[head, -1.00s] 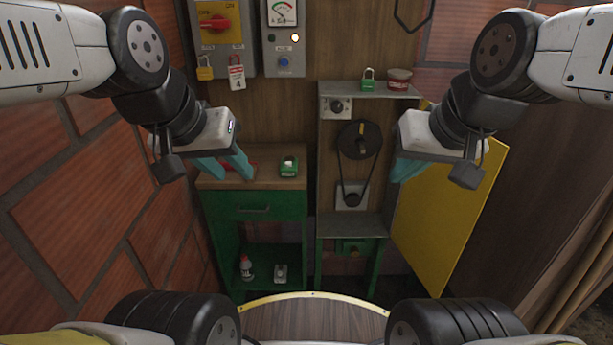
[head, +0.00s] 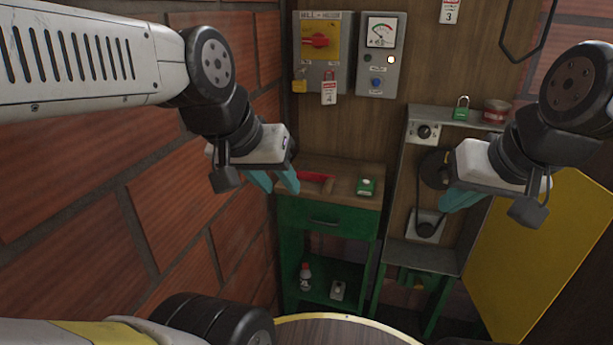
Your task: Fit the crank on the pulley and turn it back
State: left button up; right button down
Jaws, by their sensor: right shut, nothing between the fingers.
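A red item with a brown end (head: 315,177), perhaps the crank, lies on the wooden top of the green cabinet, just right of my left gripper in the head view. My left gripper (head: 276,187) has its teal fingers apart with nothing seen between them. I cannot tell its distance from the red item. The dark pulley (head: 432,172) sits in the open grey housing. My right gripper hides its right part. A belt runs from it to a smaller wheel (head: 425,229) below. My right gripper (head: 450,207) is shut and empty in front of the housing.
A green and white item (head: 366,187) lies on the cabinet top (head: 345,170). A green padlock (head: 461,110) and a red tin (head: 496,111) stand on the housing. The yellow door (head: 540,250) hangs open at right. A brick wall (head: 180,220) is close at left.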

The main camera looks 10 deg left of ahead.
aim_at(301, 171)
jog(key=j+u, duration=0.1)
jog(key=u, duration=0.2)
jog(key=z, duration=1)
jog(key=i+u, duration=0.4)
jog(key=u, duration=0.2)
